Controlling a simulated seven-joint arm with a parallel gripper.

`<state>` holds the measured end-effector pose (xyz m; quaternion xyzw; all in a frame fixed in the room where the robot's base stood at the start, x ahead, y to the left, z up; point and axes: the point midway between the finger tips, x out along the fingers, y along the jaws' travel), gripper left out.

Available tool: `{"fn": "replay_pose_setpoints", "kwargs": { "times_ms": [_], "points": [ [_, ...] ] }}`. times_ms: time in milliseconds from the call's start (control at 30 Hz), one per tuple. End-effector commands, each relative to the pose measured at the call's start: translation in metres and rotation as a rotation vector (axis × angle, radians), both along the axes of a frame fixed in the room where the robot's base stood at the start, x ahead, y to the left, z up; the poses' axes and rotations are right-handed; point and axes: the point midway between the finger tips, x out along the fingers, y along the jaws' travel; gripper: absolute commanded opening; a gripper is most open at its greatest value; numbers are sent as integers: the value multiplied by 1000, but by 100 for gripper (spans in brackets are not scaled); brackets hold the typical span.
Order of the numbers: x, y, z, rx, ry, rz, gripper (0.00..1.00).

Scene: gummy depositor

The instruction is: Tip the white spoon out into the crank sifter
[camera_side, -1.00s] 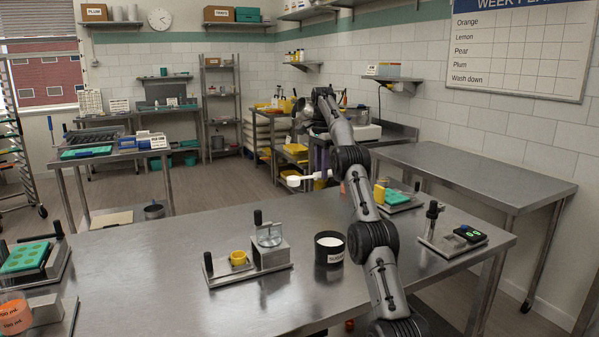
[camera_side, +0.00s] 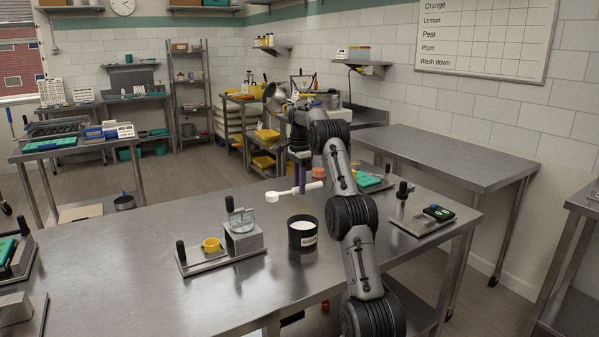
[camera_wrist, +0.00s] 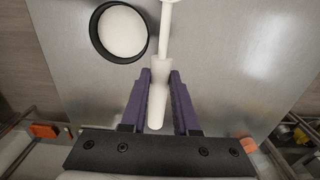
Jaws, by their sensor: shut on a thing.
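My gripper (camera_side: 299,180), with purple fingers, is shut on the handle of the white spoon (camera_side: 295,192). The spoon is roughly level above the table, its bowl (camera_side: 272,197) pointing left; I cannot tell whether it holds anything. In the wrist view the handle (camera_wrist: 158,95) lies between the fingers (camera_wrist: 159,85), and the bowl is beyond the top edge. What looks like the crank sifter (camera_side: 243,240), a metal stand with a clear cup and black-handled crank, stands left of and below the spoon. The spoon is apart from it.
A black tub (camera_side: 302,241) of white powder stands below the spoon, right of the sifter; it also shows in the wrist view (camera_wrist: 93,40). A yellow cup (camera_side: 211,246) sits on the sifter's base plate.

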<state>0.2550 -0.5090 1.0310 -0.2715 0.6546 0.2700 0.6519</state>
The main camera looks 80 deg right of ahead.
Motion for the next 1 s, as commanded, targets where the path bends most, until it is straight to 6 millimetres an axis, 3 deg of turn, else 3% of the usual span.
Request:
{"fn": "replay_pose_setpoints", "kwargs": {
  "times_ms": [167, 1000],
  "points": [
    [2, 2, -3, -11, 10, 1, 0],
    [21, 20, 23, -169, 169, 3, 0]
  ]
}}
